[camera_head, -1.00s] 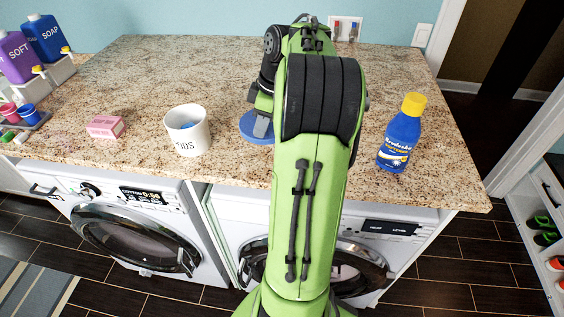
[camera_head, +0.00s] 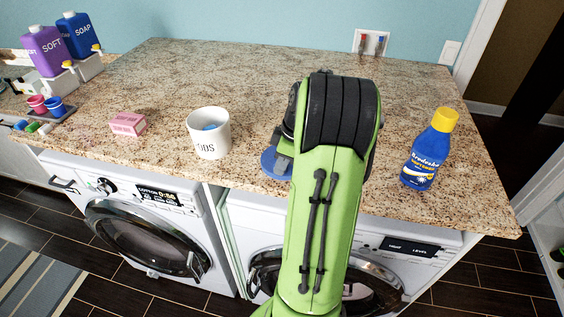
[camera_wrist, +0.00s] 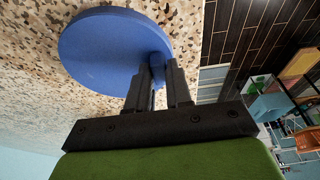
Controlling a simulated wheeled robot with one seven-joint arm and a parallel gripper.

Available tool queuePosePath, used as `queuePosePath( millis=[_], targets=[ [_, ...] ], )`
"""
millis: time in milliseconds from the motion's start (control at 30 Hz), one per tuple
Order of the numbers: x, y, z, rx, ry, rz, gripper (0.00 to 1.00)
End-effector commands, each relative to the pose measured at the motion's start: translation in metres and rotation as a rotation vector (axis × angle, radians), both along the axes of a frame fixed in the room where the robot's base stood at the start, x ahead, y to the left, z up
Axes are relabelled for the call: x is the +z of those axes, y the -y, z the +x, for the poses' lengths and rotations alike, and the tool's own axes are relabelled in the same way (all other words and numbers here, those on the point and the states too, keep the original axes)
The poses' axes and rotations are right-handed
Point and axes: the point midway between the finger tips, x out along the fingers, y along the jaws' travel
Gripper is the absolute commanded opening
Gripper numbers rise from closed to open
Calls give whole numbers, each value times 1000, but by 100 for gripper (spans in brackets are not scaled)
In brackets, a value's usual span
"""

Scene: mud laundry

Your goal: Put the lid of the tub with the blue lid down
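The white tub (camera_head: 208,140) stands upright and open on the granite counter, with dark lettering and something blue inside. The round blue lid (camera_head: 272,164) is off the tub, to its right near the counter's front edge, partly hidden by my arm. In the wrist view the lid (camera_wrist: 105,45) is a flat disc over the speckled counter. My gripper (camera_wrist: 157,78) has its fingers close together at the lid's edge, with a bit of blue between them. I cannot tell whether the lid touches the counter.
A pink box (camera_head: 128,124) lies left of the tub. A blue bottle with a yellow cap (camera_head: 428,150) stands at the right. SOFT (camera_head: 45,50) and SOAP (camera_head: 80,36) containers stand at the far left. The counter (camera_head: 230,75) behind the tub is clear. Two washers are below.

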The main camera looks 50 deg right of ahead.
Motion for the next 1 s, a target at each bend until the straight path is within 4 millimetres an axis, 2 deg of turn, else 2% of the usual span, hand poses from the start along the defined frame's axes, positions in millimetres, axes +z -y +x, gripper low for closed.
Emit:
queuePosePath(
  millis=[33,133,367,467,567,800,900,1000],
  targets=[
    [0,0,0,0,0,1,28],
    [0,0,0,0,0,1,41],
    [1,0,0,0,0,1,41],
    [7,0,0,-1,0,0,41],
    [26,4,-5,-4,3,-3,41],
    [91,10,-21,-4,3,-2,41],
    [109,12,-26,-2,2,0,41],
    [119,13,-29,-1,0,2,41]
  ],
)
